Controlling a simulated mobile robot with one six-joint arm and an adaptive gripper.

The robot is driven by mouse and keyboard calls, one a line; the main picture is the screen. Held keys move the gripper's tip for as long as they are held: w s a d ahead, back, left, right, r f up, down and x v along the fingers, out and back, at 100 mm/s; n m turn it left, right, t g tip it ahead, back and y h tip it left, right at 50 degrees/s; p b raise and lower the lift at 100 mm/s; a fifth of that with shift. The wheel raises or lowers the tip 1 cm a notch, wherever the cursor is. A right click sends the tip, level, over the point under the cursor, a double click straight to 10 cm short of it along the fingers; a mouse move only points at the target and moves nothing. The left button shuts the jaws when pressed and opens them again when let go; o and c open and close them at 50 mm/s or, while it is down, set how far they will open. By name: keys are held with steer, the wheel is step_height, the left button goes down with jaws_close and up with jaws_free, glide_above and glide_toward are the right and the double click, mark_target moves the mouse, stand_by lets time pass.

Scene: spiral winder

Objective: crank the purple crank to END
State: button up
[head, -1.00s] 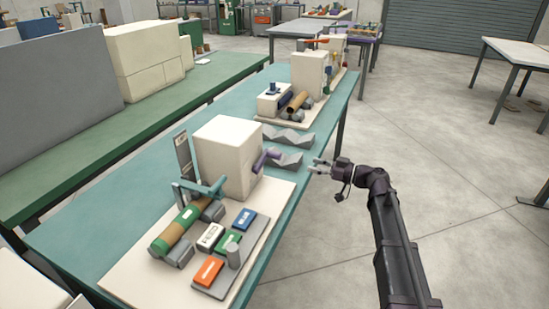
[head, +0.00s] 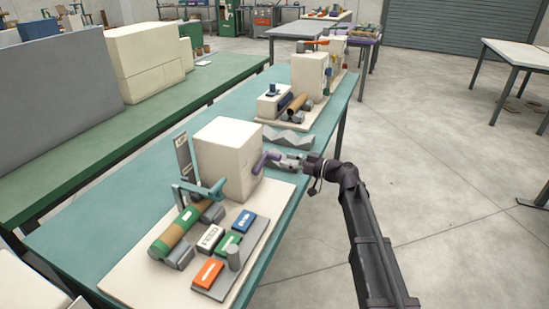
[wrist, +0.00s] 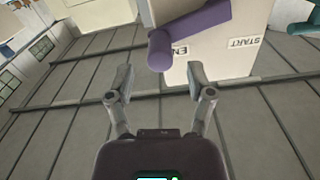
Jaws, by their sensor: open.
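The purple crank (head: 265,158) sticks out from the right side of the cream winder box (head: 226,150). In the wrist view the purple crank (wrist: 188,34) shows its arm running up to the right and its handle end at lower left. An END label (wrist: 181,50), partly covered by the handle, and a START label (wrist: 244,42) are on the cream face. My gripper (head: 280,160) is at the crank in the head view. In the wrist view my open gripper (wrist: 158,78) has its fingertips just below the handle, with nothing between them. Contact cannot be told.
A roller (head: 180,228) and several coloured button blocks (head: 230,243) sit on the cream base in front of the box. Grey zigzag blocks (head: 288,138) lie behind the crank. A second machine (head: 308,76) stands farther back.

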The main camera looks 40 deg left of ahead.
mark_target(274, 157)
steer(key=shift+x, duration=2.35)
jaws_close()
